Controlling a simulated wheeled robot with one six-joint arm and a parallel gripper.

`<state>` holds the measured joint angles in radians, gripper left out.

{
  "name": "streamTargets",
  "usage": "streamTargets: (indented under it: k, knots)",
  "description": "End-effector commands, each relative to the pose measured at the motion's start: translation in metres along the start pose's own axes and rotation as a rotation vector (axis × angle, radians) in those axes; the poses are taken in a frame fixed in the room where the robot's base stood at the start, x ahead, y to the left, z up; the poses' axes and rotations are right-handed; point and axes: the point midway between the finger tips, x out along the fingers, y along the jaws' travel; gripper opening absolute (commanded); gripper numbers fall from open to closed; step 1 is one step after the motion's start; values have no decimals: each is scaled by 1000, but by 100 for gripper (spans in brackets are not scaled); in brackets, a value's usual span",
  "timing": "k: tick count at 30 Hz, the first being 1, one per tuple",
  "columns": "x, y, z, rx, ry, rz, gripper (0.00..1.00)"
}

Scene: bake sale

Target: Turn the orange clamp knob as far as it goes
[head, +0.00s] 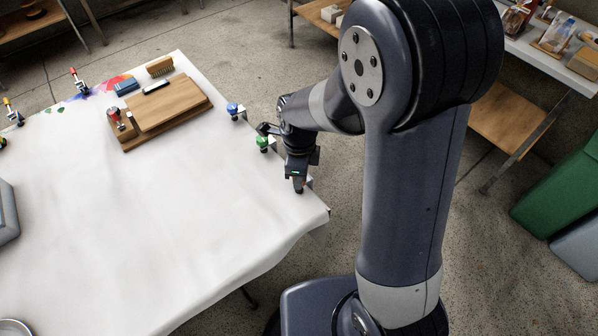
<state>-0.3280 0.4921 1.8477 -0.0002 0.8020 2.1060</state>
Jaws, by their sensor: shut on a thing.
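My gripper (299,186) points down at the right edge of the white-covered table (200,210), near its front right corner. It is shut on a clamp knob there, which the fingers hide almost wholly, so I cannot tell its colour. A bit of a pale metal clamp (310,183) shows beside the fingers at the edge. I cannot tell how far the held knob is turned.
A green-knobbed clamp (263,142) and a blue-knobbed clamp (233,107) sit along the same edge, close behind my gripper. A wooden board (168,103) lies farther back. The table's middle is clear.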

Motion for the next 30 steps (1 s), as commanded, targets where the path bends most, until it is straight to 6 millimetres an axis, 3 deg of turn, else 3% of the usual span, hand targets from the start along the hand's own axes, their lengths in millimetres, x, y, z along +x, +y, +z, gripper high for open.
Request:
streamTargets:
  k: [1,2,9,20,30]
  knots:
    - [0,0,0,1,-1,-1,8]
    - [0,0,0,1,-1,-1,32]
    - [0,0,0,0,-1,0,52]
    - [-9,-1,0,-1,-2,-3,52]
    - [-75,-1,1,0,-3,-5,52]
